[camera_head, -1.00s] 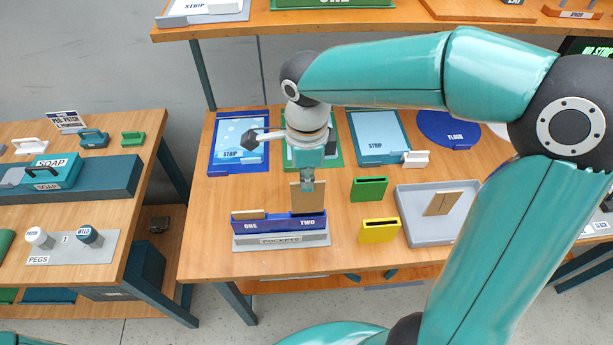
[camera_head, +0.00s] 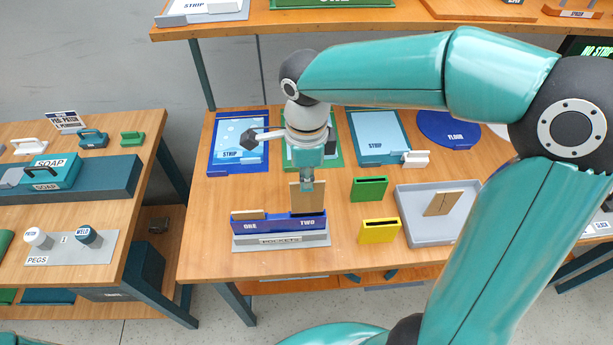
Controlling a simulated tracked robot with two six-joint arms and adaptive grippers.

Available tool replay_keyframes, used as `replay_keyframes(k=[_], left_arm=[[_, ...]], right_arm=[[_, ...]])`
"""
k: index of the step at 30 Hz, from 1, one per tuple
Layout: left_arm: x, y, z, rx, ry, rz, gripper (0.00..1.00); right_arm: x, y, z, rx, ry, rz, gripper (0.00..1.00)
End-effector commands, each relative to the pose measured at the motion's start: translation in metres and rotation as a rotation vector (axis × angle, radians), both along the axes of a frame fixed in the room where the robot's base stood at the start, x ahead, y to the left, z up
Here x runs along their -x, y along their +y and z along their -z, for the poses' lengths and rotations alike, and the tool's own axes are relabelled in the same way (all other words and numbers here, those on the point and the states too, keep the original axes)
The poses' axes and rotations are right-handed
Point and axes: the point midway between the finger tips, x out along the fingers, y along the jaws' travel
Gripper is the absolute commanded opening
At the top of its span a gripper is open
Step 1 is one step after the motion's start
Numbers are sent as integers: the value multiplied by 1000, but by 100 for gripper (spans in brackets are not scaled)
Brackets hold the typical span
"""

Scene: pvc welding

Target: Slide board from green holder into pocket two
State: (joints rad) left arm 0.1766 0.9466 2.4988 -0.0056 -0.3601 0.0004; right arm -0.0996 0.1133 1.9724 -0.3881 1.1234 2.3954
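The blue pocket block (camera_head: 278,224) stands on a grey base labelled POCKETS, with ONE on its left and TWO on its right. A brown board (camera_head: 308,197) stands upright in pocket two, its upper part above the block. My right gripper (camera_head: 307,186) points down at the top of this board, with its tips overlapping the board's upper edge. I cannot tell whether the fingers are closed on it. Another board (camera_head: 250,214) sits low in pocket one. The green holder (camera_head: 369,189) stands to the right and looks empty. My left gripper is not in view.
A yellow holder (camera_head: 380,230) stands right of the pockets. A grey tray (camera_head: 408,232) with a brown board (camera_head: 443,203) is further right. Blue and green strip panels (camera_head: 239,142) lie behind. Bare wood lies left of the pockets.

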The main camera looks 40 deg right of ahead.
Motion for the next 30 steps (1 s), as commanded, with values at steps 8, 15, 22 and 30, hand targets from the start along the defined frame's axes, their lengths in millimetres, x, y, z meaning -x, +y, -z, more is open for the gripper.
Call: replay_keyframes(k=[8,15,22,30], left_arm=[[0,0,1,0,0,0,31],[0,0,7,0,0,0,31],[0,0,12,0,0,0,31],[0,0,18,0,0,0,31]], right_arm=[[0,0,2,0,0,0,0],[0,0,8,0,0,0,0],[0,0,14,0,0,0,0],[0,0,20,0,0,0,0]])
